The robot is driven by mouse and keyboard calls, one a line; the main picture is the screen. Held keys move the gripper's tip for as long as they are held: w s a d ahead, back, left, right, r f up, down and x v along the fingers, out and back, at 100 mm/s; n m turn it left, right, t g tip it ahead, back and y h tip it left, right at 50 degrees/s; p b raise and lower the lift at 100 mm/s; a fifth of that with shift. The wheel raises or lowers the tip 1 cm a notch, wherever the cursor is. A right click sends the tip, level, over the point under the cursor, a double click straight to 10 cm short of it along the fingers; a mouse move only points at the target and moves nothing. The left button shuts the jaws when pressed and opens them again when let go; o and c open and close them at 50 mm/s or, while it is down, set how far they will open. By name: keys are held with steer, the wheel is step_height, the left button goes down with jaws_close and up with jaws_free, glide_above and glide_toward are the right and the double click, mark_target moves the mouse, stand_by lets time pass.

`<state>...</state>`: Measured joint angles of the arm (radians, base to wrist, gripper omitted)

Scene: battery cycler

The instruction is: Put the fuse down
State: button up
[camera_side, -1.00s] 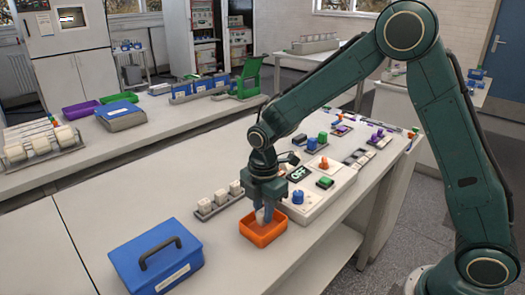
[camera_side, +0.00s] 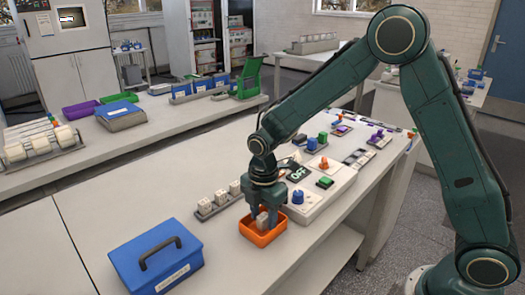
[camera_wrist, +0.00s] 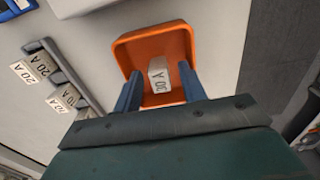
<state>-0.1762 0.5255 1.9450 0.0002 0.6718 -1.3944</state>
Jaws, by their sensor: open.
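In the side view the fuse (camera_side: 262,221) shows low between my fingers, inside the orange tray (camera_side: 262,239). My gripper (camera_wrist: 161,90) is open, with one blue finger on each side of the fuse. In the wrist view the fuse sits slightly tilted between the fingers, near the tray's middle. In the side view my gripper (camera_side: 264,218) reaches down into the tray.
A grey rack (camera_side: 207,209) with several white fuses stands left of the tray. A blue box (camera_side: 180,271) with a black handle is at the front left. Bench at front is clear.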

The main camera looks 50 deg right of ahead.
mark_target(264, 216)
steer(key=shift+r, duration=0.1)
step_height(264, 216, up, 12)
stand_by(0.7)
steer(key=shift+r, duration=0.15)
stand_by(0.4)
steer(key=s+d+r+m+t, duration=0.3)
steer(key=s+d+r+m, duration=0.2)
steer(key=s+r+m, duration=0.45)
steer(key=s+d+f+m+t, duration=0.1)
steer(key=s+d+m+t, duration=0.1)
steer(key=s+m, duration=0.6)
steer(key=s, duration=0.6)
steer(key=shift+s+d+t, duration=0.25)
steer(key=shift+s+t, duration=0.05)
